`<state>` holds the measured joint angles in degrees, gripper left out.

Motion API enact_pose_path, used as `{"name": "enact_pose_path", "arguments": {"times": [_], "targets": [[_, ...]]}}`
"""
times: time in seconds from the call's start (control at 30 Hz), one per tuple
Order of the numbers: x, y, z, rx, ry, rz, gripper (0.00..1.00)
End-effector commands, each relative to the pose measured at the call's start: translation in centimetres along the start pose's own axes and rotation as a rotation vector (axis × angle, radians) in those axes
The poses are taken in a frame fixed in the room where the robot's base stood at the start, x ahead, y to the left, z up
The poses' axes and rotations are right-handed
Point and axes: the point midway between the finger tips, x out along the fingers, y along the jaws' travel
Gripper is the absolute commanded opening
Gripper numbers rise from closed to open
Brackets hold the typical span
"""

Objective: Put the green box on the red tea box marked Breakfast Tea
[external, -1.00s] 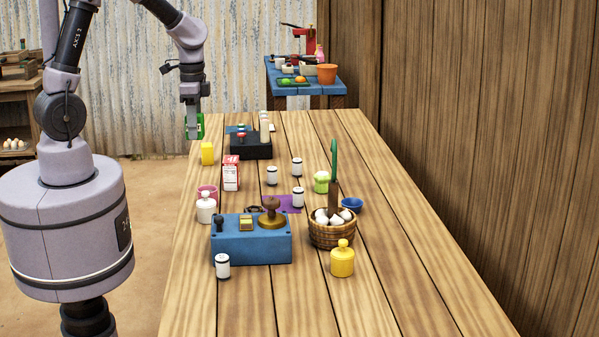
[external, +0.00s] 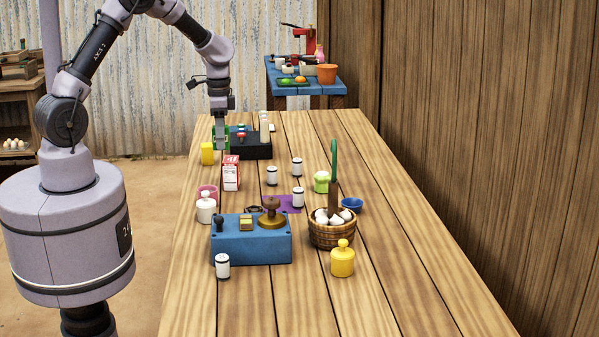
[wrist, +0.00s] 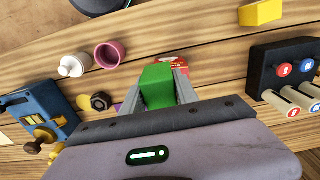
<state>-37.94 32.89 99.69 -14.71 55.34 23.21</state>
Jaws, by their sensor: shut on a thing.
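My gripper (external: 221,143) is shut on the green box (external: 214,134) and holds it above the far left part of the table. In the wrist view the green box (wrist: 165,88) sits between the two fingers. The red and white tea box (external: 231,174) stands upright on the table, nearer the external camera than my gripper. In the wrist view the tea box (wrist: 177,62) shows just past the green box, which hides part of it. The lettering on it is too small to read.
A yellow block (external: 207,153) and a black box with knobs (external: 250,148) stand near my gripper. A pink cup (external: 207,191), a white jar (external: 205,207) and white canisters (external: 271,175) surround the tea box. A blue box (external: 250,247) stands closer to the camera.

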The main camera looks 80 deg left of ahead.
Motion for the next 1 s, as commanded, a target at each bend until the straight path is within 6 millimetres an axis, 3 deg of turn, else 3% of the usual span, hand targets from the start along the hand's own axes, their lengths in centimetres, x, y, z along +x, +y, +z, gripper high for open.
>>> {"name": "enact_pose_path", "arguments": {"times": [0.17,0.37,0.73,0.77,0.8,0.87,1.0], "targets": [[0.5,-1.7,-2.4,0.001,0.000,0.000,0.00],[3.9,-1.8,-2.5,0.000,-0.002,0.000,0.00],[4.2,-1.8,-2.5,0.000,0.000,0.000,0.00],[4.1,-1.8,-2.5,0.000,0.000,0.000,0.42],[4.1,-1.8,-2.5,0.000,0.000,0.000,0.50],[4.1,-1.8,-2.5,0.000,0.000,0.000,0.58],[4.1,-1.8,-2.5,0.000,0.000,0.000,0.58]]}}
